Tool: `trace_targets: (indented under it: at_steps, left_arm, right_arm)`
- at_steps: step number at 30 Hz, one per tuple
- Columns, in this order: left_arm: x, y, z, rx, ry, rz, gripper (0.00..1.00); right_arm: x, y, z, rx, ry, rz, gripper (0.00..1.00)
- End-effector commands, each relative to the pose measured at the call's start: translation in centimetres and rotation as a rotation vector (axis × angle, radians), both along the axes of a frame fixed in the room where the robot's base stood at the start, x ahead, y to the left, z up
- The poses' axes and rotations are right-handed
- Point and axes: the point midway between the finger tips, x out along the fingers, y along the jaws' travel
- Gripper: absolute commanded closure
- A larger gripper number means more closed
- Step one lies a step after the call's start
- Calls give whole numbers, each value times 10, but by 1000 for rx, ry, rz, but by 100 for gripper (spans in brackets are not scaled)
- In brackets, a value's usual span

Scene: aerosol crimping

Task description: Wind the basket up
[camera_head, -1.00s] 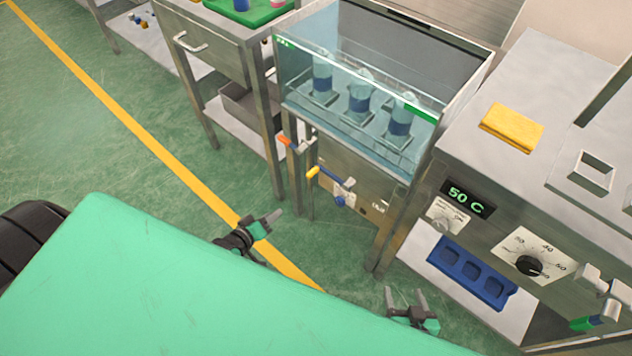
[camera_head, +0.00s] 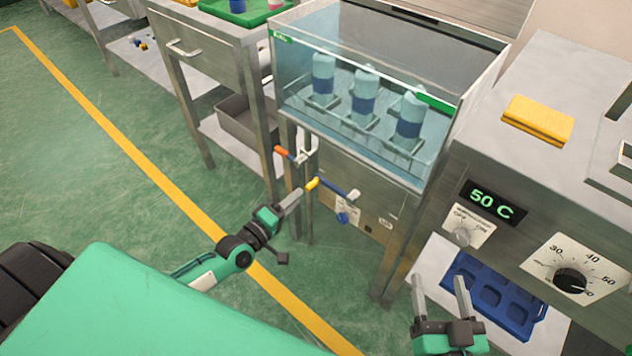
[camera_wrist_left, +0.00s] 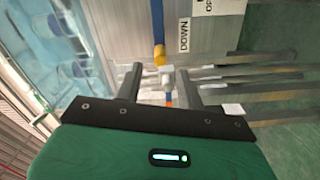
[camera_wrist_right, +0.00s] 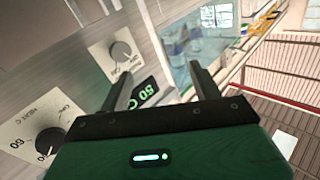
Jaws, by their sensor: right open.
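The glass tank (camera_head: 385,150) in the head view holds several blue-and-cyan cans (camera_head: 363,97) standing on square holders of the basket (camera_head: 357,122) inside. On its front is a crank with a yellow grip (camera_head: 313,184), a blue arm (camera_head: 335,190) and a pale hub. My left gripper (camera_head: 287,231) is open and empty, just left of and below the yellow grip. In the left wrist view the yellow grip (camera_wrist_left: 159,54) and a pale joint show between and beyond the fingers. My right gripper (camera_head: 440,282) is open and empty in front of the blue rack.
An orange-ended lever (camera_head: 283,151) is left of the crank. A heater unit (camera_head: 470,160) reading 50 C stands right, with knobs and a yellow sponge (camera_head: 538,118). The blue rack (camera_head: 495,295) is below it. Green floor with a yellow line (camera_head: 130,150) is free at left.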

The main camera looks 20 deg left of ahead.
Motion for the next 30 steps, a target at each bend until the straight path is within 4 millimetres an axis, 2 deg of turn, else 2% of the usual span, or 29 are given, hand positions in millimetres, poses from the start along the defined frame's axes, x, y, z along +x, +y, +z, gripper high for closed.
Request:
trace_targets:
  at_steps: [9,15,21,29,30]
  left_arm:
    - [55,-18,0,-1,-3,1,61]
    - [78,-25,-1,1,-1,1,61]
    - [88,-29,0,2,0,-1,61]
    - [88,-29,0,2,0,-1,61]
    - [88,-29,0,2,0,-1,67]
  right_arm:
    - [10,-9,32,41,-170,-34,36]
    - [13,-14,48,62,-255,-49,36]
    - [13,-16,56,71,-293,-56,36]
    - [13,-16,57,71,-296,-56,36]
    - [13,-16,57,71,-296,-56,36]
